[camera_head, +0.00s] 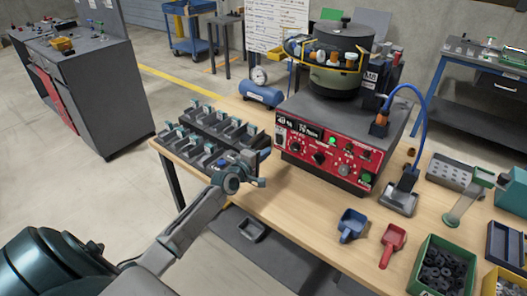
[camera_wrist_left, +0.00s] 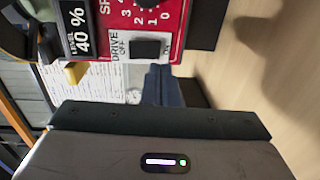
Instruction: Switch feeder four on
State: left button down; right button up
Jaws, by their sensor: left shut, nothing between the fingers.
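The bowl feeder has a dark bowl (camera_head: 336,75) on a grey base with a red control panel (camera_head: 305,154) in front. The panel carries knobs, a display and green spots; a feeder number is not readable. The left wrist view shows the panel (camera_wrist_left: 172,18) turned sideways, with a display reading level 40 % (camera_wrist_left: 80,25) and a black drive switch (camera_wrist_left: 146,48) marked OFF at one end. My left gripper (camera_head: 262,169) is shut and empty, left of the panel. Its fingers (camera_wrist_left: 160,78) appear just below the switch in the wrist view; contact cannot be told. My right gripper is out of view.
A dark rack of small bins (camera_head: 210,132) stands left of the feeder. A blue air tank (camera_head: 262,96) is behind. A blue scoop (camera_head: 351,225), a red scoop (camera_head: 392,243) and a green bin of parts (camera_head: 424,275) lie front right. The wood tabletop (camera_head: 300,205) before the panel is clear.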

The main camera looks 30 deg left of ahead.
pick_arm(q)
jog(key=s, duration=0.1)
jog(key=s+f, duration=0.1)
jog(key=shift+s+p, duration=0.35)
jog(key=s, duration=0.1)
jog(key=s+p, duration=0.1)
jog(key=s, duration=0.3)
jog(key=shift+s+a, duration=0.2)
jog(key=shift+a, duration=0.15)
jog(key=shift+s+f, duration=0.15)
jog(key=shift+s, duration=0.3)
jog(key=shift+f, duration=0.1)
jog(key=shift+s, duration=0.1)
